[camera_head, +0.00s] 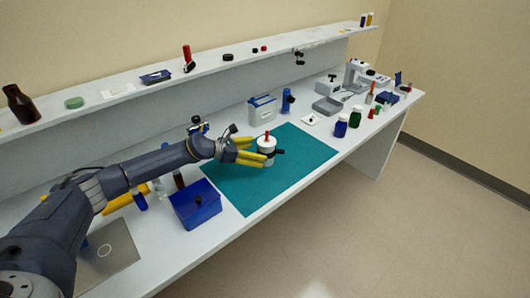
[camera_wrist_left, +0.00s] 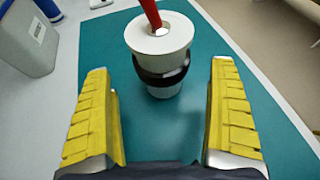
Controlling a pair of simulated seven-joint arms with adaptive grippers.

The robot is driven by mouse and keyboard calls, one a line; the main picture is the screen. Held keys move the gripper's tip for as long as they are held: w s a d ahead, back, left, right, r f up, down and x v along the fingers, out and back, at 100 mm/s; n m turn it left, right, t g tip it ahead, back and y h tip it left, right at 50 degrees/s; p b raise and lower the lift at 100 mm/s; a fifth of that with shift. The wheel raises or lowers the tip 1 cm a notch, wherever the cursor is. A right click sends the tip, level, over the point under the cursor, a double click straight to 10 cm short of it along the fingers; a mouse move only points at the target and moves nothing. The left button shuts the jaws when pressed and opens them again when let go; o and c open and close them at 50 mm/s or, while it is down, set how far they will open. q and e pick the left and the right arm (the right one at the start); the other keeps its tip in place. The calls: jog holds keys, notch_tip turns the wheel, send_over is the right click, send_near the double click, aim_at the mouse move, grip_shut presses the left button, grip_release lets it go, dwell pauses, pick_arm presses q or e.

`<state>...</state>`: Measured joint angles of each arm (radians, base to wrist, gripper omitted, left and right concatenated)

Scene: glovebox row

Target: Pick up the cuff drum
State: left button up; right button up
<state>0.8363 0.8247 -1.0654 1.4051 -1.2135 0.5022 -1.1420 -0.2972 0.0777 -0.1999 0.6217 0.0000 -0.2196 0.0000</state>
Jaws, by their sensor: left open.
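The cuff drum (camera_head: 266,147) is a white cylinder with a black band and a red piece rising from its top. It stands upright on the teal mat (camera_head: 230,183). It also shows in the left wrist view (camera_wrist_left: 158,42), at the top middle, beyond my fingertips. My left gripper (camera_head: 250,151) has yellow fingers and is open. In the left wrist view its fingers (camera_wrist_left: 160,85) stand wide apart, one on each side of the drum's line, with nothing between them but mat. My right gripper is not in view.
Blue (camera_head: 341,125) and green (camera_head: 355,116) jars stand to the right. The mat's front part is clear.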

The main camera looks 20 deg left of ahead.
aim_at(259, 150)
pick_arm(q)
jog(key=shift+s+a+f, duration=0.15)
jog(key=shift+s+f, duration=0.05)
jog(key=shift+f, duration=0.45)
jog(key=shift+x, duration=2.4)
jog(key=c, duration=1.4)
notch_tip(259, 150, up, 19)
jog(key=shift+f, duration=8.35)
